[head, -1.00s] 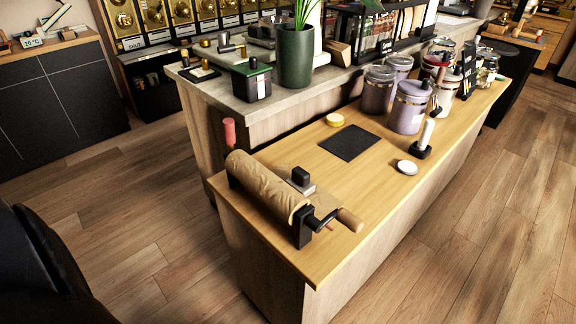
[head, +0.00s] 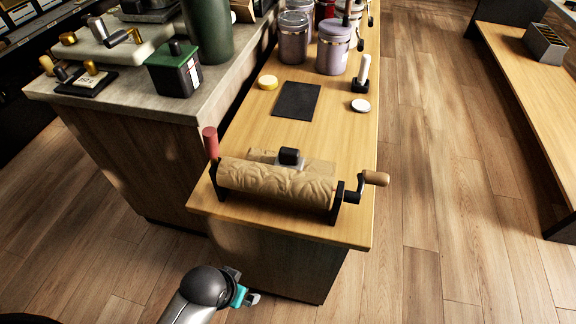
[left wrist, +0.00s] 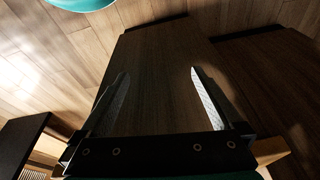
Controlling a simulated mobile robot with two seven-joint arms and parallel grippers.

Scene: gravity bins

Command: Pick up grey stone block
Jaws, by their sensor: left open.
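A small grey block with a black top (head: 289,160) sits on the wooden counter just behind the paper roll; it is the closest match to the grey stone block. The roll hides its lower front, so its material is unclear. My left gripper (head: 250,298) is low at the bottom of the head view, in front of the counter's end and below its top, well apart from the block. In the left wrist view its two fingers (left wrist: 158,78) are spread with nothing between them, facing a dark wooden panel. The block does not show there. My right gripper is not in view.
The paper roll (head: 275,188) on its black stand, with a crank handle (head: 376,178), is at the counter's near end. A dark mat (head: 297,100), a white disc (head: 360,106) and lidded jars (head: 333,50) stand farther back. A grey slotted box (head: 546,43) is on the right bench.

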